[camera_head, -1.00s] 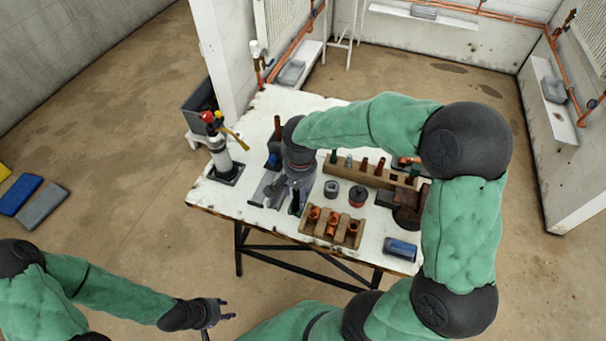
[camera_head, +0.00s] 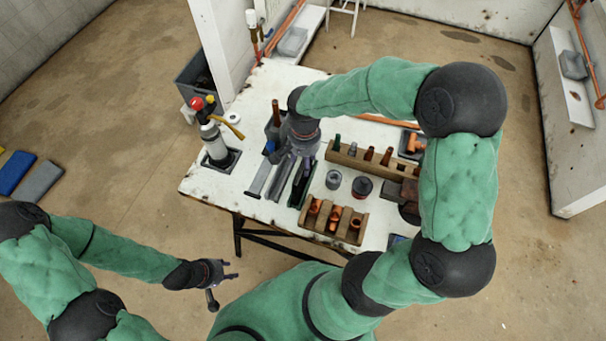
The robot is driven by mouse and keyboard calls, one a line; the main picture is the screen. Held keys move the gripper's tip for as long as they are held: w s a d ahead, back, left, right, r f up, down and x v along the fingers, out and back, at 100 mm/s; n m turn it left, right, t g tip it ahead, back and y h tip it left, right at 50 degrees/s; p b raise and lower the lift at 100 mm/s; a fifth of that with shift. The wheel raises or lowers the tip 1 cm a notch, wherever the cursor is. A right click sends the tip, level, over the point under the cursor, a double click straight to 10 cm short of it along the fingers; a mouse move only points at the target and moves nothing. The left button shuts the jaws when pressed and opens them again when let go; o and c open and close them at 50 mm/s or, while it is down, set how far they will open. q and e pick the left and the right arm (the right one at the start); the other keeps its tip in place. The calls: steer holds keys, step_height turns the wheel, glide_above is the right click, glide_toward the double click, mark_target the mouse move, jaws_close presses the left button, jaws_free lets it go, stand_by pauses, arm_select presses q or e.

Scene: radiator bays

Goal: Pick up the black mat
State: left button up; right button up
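A flat, dark square pad (camera_head: 233,157) lies under the gas bottle at the table's left end. It is the closest match to a black mat that I see, but I cannot tell for sure. On the floor at far left lie a grey mat (camera_head: 38,183) and a blue mat (camera_head: 15,172), with a yellow one cut by the picture's edge. My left gripper (camera_head: 226,282) is open and empty, low in front of the table. My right gripper (camera_head: 288,178) points down over the table among grey and dark tools; whether it holds anything is unclear.
The white table (camera_head: 240,195) carries a gas bottle (camera_head: 214,142), a wooden block with copper fittings (camera_head: 334,219), a rack (camera_head: 372,160) and small tins (camera_head: 333,180). A dark crate (camera_head: 200,78) stands behind its left corner. The floor at left is mostly clear.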

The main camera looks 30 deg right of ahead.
mark_target(303, 175)
steer(key=shift+s+f, duration=0.15)
steer(key=shift+f, duration=0.45)
step_height(303, 175, down, 4)
steer(key=shift+b, duration=0.8)
jaws_close()
